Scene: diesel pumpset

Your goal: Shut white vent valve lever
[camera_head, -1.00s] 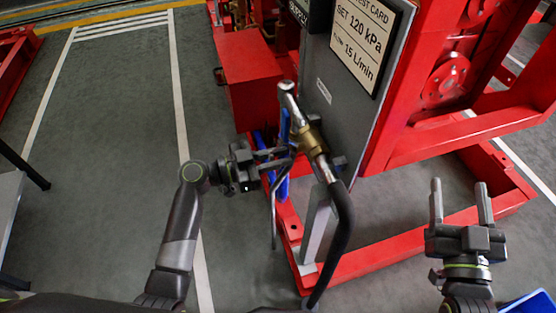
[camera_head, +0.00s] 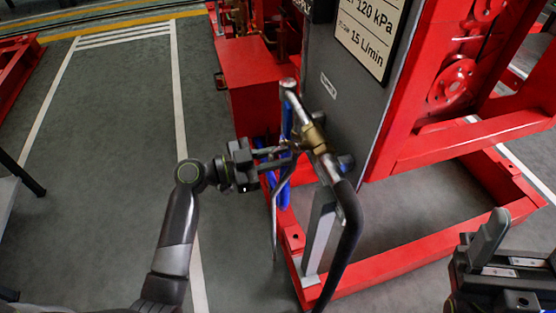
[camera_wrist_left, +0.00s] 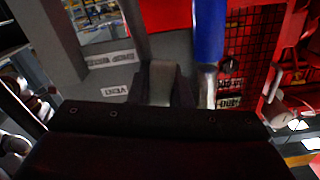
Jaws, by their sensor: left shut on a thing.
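My left gripper (camera_head: 278,155) reaches in from the left, beside the brass valve body (camera_head: 313,137) on the metal pipe in front of the grey panel. Its jaws are shut on a slim grey part at the valve, which I take to be the vent valve lever; its white colour is not clear. A thin grey bar (camera_head: 275,220) hangs down beneath the jaws. In the left wrist view, a VENT label (camera_wrist_left: 114,91) lies left of a grey finger (camera_wrist_left: 162,82); the gripped part is mostly hidden. My right gripper (camera_head: 480,240) is at the lower right, apart from the valve.
Blue handles (camera_head: 285,125) stand right behind the left jaws. A black hose (camera_head: 345,235) curves down from the pipe. The red base frame (camera_head: 400,262) surrounds the pumpset, with a red box (camera_head: 258,80) behind. The floor (camera_head: 110,140) to the left is clear.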

